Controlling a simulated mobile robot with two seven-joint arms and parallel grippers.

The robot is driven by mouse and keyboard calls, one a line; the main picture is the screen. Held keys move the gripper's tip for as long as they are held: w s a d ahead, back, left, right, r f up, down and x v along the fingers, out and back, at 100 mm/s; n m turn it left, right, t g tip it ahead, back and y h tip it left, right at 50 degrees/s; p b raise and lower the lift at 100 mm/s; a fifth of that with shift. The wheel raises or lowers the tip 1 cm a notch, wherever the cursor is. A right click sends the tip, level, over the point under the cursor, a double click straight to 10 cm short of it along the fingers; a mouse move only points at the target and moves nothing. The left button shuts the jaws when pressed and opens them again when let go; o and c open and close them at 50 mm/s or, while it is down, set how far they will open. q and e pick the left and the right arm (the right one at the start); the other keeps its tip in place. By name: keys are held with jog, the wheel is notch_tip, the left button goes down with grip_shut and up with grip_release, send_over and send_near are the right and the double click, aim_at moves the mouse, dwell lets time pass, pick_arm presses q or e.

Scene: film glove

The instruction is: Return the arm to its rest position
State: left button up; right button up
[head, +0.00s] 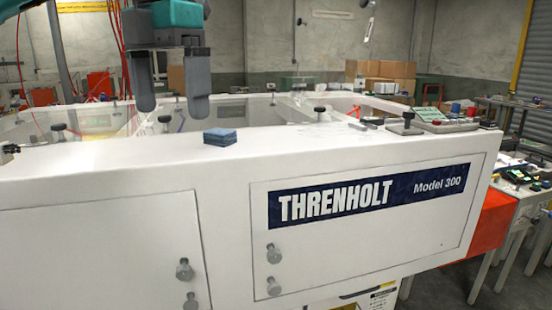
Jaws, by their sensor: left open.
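My left gripper (171,104) hangs at the upper left, with a teal and grey body and two dark grey fingers pointing down. The fingers are apart with nothing between them. The gripper is above the white machine top, up and to the left of a small blue block (220,137) that lies on the front ledge. The gripper and the block do not appear to touch. My right gripper does not show in this view.
The white machine (120,152), labelled THRENHOLT Model 300, fills the foreground. Black knobs (320,113) stand along its top. A control panel (434,121) sits at its right end. Cardboard boxes (385,72) and a table with parts (525,178) stand beyond.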

pick_arm(q)
jog(key=s+d+f+n+g+h, duration=0.1)
jog(key=s+d+f+g+h, duration=0.2)
jog(key=d+f+h, duration=0.8)
jog(key=s+d+f+n+g+h, duration=0.25)
jog(key=d+f+h, duration=0.35)
jog(key=d+h, duration=0.5)
jog(key=w+a+f+n+t+y, duration=0.3)
jog(key=a+f+n+t+y, duration=0.2)
jog(key=f+n+t, duration=0.5)
jog(key=w+a+f+n+t+y, duration=0.2)
jog(key=a+f+n+t+y, duration=0.35)
jog(key=n+t, duration=0.9)
jog(key=s+a+f+n+g+y, duration=0.4)
jog(key=s+a+f, duration=0.3)
jog(key=f, duration=0.5)
jog(key=s+a+f+n+g+y, duration=0.4)
jog(key=s+a+f+n, duration=0.3)
jog(key=f, duration=0.5)
jog(key=shift+s+a+y, duration=0.75)
jog(key=shift+s, duration=0.45)
